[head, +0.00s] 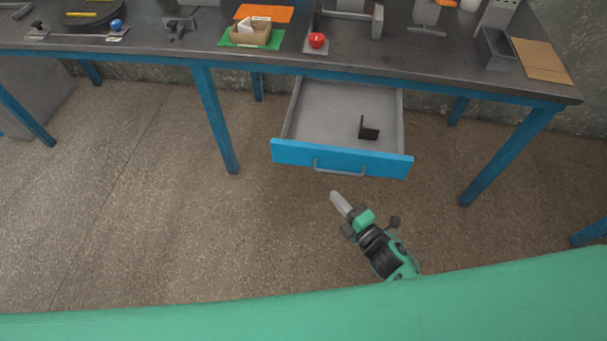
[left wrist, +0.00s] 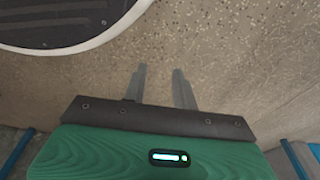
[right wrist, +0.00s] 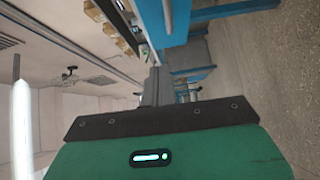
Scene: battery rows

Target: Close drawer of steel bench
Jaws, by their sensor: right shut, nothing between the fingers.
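The steel bench (head: 400,68) has a dark top and blue legs. Its drawer (head: 342,158) has a blue front with a grey bar handle and is pulled out toward me. A small black bracket-like object (head: 368,130) lies inside the drawer. My right gripper (head: 336,197) is shut and empty, just in front of and below the drawer front, apart from it. In the right wrist view its fingers (right wrist: 155,88) are together, with blue bench parts beyond. My left gripper (left wrist: 160,86) shows only in its own wrist view, fingers apart over bare floor.
On the bench top stand a red ball-topped piece (head: 317,41), a cardboard box on a green sheet (head: 252,37), an open grey bin (head: 496,48) and a brown board (head: 540,60). Blue legs stand either side of the drawer. The speckled floor in front is clear.

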